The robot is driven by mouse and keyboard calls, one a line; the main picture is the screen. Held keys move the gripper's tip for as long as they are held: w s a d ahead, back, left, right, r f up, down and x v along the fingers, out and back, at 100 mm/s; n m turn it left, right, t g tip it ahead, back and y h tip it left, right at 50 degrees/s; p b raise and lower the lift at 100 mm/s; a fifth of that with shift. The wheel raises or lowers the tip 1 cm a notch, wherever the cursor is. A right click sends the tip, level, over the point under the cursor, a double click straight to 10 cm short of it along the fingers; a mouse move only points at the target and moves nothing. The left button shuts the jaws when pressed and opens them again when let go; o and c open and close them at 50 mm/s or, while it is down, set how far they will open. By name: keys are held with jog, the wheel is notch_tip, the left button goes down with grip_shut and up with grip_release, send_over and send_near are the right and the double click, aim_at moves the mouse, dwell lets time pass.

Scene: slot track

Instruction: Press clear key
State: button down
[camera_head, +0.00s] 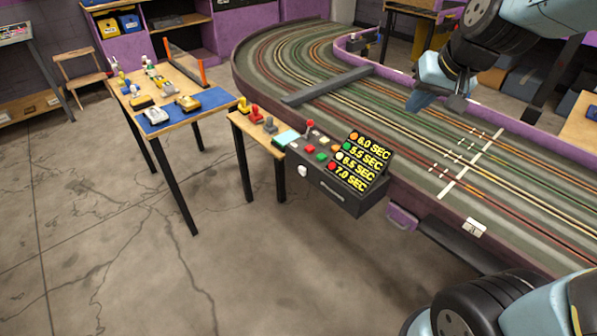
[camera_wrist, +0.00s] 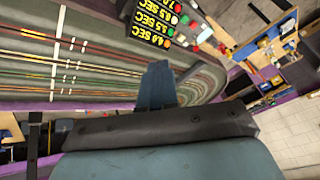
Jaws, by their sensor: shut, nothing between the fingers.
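The dark control box (camera_head: 338,196) stands at the near edge of the track in the head view. Its display (camera_head: 363,160) reads 6.0, 5.5, 6.5 and 7.0 SEC. Several small coloured keys lie on its top, including a red key (camera_head: 309,149) and a green key (camera_head: 321,157). I cannot read any key label, so I cannot tell which is the clear key. My gripper (camera_head: 420,102) is shut and empty above the track, right of the box and apart from it. In the wrist view its blue fingers (camera_wrist: 157,85) point toward the track, with the display (camera_wrist: 150,25) beyond.
The slot track (camera_head: 420,150) fills the right, crossed by a grey bridge (camera_head: 326,86). A lever with a red knob (camera_head: 309,123) rises beside the keys. A table with a blue mat (camera_head: 172,122) and toy cars stands left. The floor (camera_head: 110,240) in front is clear.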

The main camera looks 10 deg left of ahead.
jog(key=w+a+f, duration=0.8)
jog(key=a+f, duration=0.3)
jog(key=n+t+h, duration=0.1)
jog(key=h, duration=0.1)
send_near(302, 171)
jog(key=s+d+r, duration=0.1)
jog(key=d+r, duration=0.2)
jog(key=d, duration=0.1)
jog(key=a+f+n+t+h, duration=0.25)
jog(key=a+f+t, duration=0.3)
jog(key=f, duration=0.45)
jog(key=s+a+f+n+t+y, duration=0.2)
jog(key=s+a+n+t+y, duration=0.1)
jog(key=s+a+n+t, duration=0.1)
jog(key=a+n+t, duration=0.1)
jog(key=a+n, duration=0.1)
jog(key=a, duration=0.1)
jog(key=shift+s+a+t, duration=0.15)
jog(key=shift+a+t, duration=0.2)
jog(key=w+d, duration=0.5)
jog(key=w, duration=0.1)
jog(key=shift+w+d, duration=0.35)
jog(key=shift+d, duration=0.05)
